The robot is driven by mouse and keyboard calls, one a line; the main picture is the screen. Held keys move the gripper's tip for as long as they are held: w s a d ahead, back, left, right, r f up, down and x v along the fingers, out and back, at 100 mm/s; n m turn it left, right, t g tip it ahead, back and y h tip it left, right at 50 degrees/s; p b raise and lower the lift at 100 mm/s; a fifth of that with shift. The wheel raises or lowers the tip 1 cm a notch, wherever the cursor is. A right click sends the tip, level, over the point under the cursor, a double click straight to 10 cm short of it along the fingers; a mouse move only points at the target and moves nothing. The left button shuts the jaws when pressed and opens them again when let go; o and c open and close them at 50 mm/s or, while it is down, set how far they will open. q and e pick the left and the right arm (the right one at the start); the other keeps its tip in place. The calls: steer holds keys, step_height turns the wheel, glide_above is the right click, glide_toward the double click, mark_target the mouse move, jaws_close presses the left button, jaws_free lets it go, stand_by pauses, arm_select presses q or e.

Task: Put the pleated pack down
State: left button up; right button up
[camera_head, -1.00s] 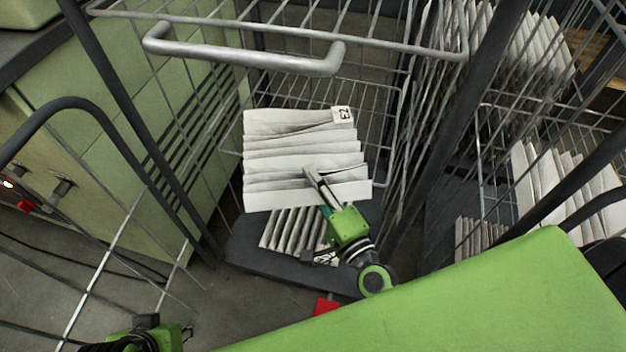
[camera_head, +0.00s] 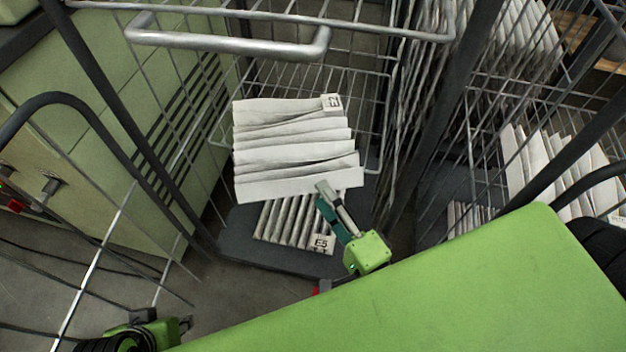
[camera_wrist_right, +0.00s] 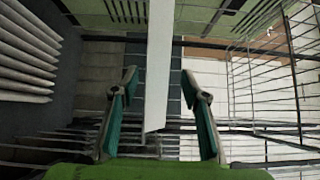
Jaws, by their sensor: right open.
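The white pleated pack (camera_head: 295,150) lies pleats up inside the wire cage in the head view, with a printed label at its far right corner. Whether it rests on wire or on the pack below is unclear. My right gripper (camera_head: 325,196) is open at the pack's near right edge. In the right wrist view a white strip (camera_wrist_right: 158,60), apparently the pack's edge, shows between the spread fingers of my right gripper (camera_wrist_right: 159,76), with gaps on both sides. My left gripper (camera_head: 150,335) is only partly visible at the bottom left; its jaws are unclear.
A second pleated pack (camera_head: 292,224) lies lower, on the dark base (camera_head: 245,245). Wire walls and a grey handle (camera_head: 230,42) surround the space. Another cage with white packs (camera_head: 555,165) stands at right, a green cabinet (camera_head: 75,125) at left.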

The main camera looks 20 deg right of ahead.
steer(key=shift+s+d, duration=0.15)
steer(key=shift+s, duration=0.6)
steer(key=shift+s+d, duration=0.1)
steer(key=shift+s, duration=0.6)
